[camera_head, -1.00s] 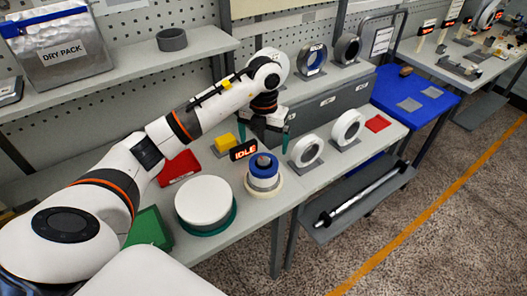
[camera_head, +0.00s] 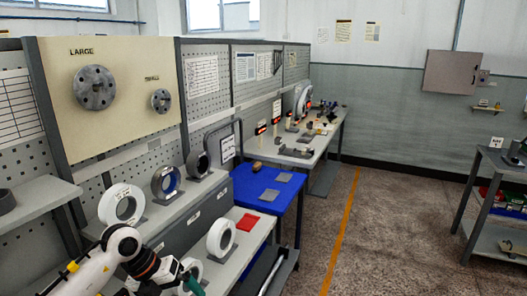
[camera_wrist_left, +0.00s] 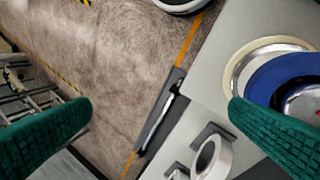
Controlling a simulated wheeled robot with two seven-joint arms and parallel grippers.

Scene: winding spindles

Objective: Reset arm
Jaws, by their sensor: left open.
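My left arm comes in at the bottom left of the head view, with its gripper (camera_head: 190,284) at the bottom edge, partly cut off. In the left wrist view its two green fingers are wide apart with nothing between them, so the left gripper (camera_wrist_left: 160,105) is open and empty. A blue ring on a cream disc (camera_wrist_left: 236,75) sits on the bench at the right of the wrist view, partly behind the right finger. My right gripper is in no view.
Another white ring (camera_head: 222,238) stands on the bench near a red pad (camera_head: 248,222). A blue-topped cart (camera_head: 263,182) is beyond. Open floor (camera_head: 385,235) lies to the right.

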